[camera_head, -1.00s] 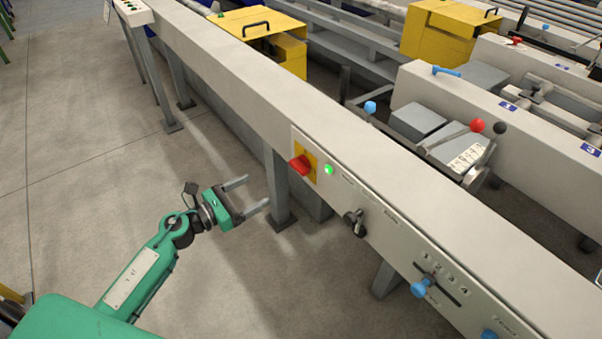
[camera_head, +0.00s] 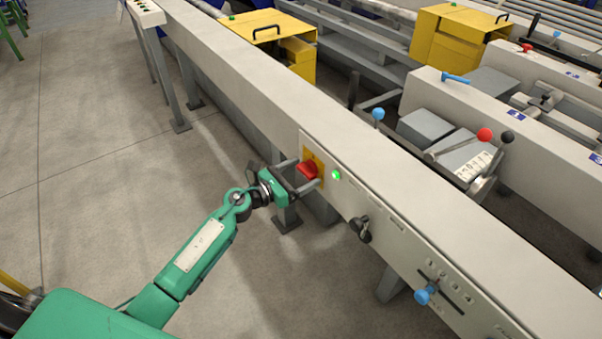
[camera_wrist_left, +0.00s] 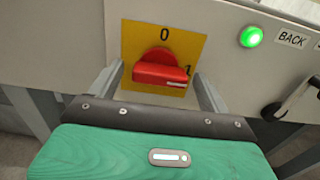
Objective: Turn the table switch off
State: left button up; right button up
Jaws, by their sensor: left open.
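The table switch is a red rotary knob (camera_head: 307,170) on a yellow plate (camera_head: 316,158) on the front panel of the long table. In the left wrist view the red knob (camera_wrist_left: 160,70) lies about horizontal, its white mark at the right end by the "1"; a "0" stands above it on the yellow plate (camera_wrist_left: 198,44). My left gripper (camera_head: 301,174) is open, with one finger on each side of the knob. I cannot tell whether the fingers touch it. A green lamp (camera_head: 336,175) right of the switch is lit. My right gripper is out of view.
Right of the lamp, a black knob (camera_head: 361,228) and a blue-knobbed selector (camera_head: 425,293) stick out of the panel. The long table beam (camera_head: 230,75) runs away to the upper left. The concrete floor (camera_head: 110,150) at the left is clear.

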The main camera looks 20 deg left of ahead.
pick_arm(q)
jog(key=c, duration=1)
jog(key=n+p, duration=0.4)
jog(key=n, duration=0.4)
jog(key=shift+r+p, duration=0.2)
jog(key=shift+p, duration=0.2)
jog(key=n+p, duration=0.4)
jog(key=n, duration=0.4)
jog(key=shift+w+a+n, duration=0.1)
jog(key=shift+n, duration=0.2)
jog(key=shift+f+n+p, duration=0.15)
jog(key=shift+n+p, duration=0.25)
jog(key=shift+n, duration=0.4)
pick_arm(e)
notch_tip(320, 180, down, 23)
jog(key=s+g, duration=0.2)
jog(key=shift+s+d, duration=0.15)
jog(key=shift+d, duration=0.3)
pick_arm(q)
jog(key=o, duration=1)
